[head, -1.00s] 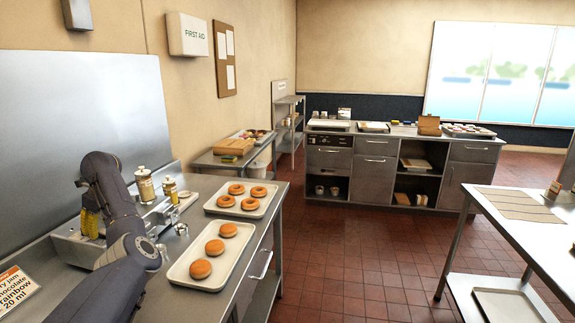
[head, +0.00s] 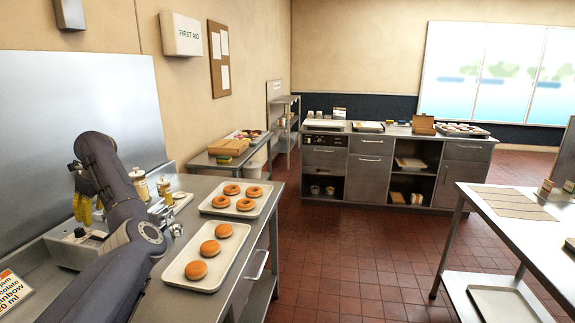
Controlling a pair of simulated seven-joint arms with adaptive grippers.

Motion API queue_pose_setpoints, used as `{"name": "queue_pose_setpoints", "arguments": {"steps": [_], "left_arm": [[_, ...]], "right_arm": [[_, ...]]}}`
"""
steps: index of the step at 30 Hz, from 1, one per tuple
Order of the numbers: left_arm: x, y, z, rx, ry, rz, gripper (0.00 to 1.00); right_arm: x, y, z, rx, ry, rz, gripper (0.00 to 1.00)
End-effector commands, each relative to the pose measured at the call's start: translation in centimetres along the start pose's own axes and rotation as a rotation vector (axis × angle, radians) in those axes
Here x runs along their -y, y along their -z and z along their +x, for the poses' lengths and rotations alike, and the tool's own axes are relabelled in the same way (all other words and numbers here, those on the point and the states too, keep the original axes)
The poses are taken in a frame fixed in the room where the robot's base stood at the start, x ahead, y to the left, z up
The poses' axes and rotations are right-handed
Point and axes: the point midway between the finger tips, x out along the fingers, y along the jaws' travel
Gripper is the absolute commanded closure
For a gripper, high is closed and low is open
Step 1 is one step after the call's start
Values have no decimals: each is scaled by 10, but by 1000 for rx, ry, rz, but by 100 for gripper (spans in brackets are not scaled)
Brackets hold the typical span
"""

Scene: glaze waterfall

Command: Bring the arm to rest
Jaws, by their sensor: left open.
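My left arm comes in from the lower left, bends at a joint above the counter's front part and arches up and back. My left gripper (head: 90,209) hangs down from the wrist with yellowish fingers. It is open and looks empty, above the metal unit with a dial (head: 78,234) at the back of the left counter. The arm hides part of this unit. My right gripper is not in view.
Two white trays of doughnuts (head: 204,283) (head: 258,208) lie right of my arm on the counter. Lidded jars (head: 139,184) (head: 164,188) stand behind the forearm. A printed sign (head: 12,290) is at the left edge. The red floor (head: 335,250) is clear.

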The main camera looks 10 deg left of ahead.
Motion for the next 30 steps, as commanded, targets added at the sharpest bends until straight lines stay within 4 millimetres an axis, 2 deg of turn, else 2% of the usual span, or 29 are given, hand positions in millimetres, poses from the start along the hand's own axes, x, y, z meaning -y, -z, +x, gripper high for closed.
{"name": "queue_pose_setpoints", "arguments": {"steps": [1, 9, 12, 30], "left_arm": [[1, 0, -10, -1, 4, -1, 56], [1, 1, -55, -1, 4, 0, 56], [-1, 0, -32, -1, -5, 2, 56], [-1, 0, 68, 1, -3, 2, 56]], "right_arm": [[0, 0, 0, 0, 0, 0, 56], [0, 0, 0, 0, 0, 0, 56], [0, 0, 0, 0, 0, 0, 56], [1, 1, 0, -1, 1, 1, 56]]}}
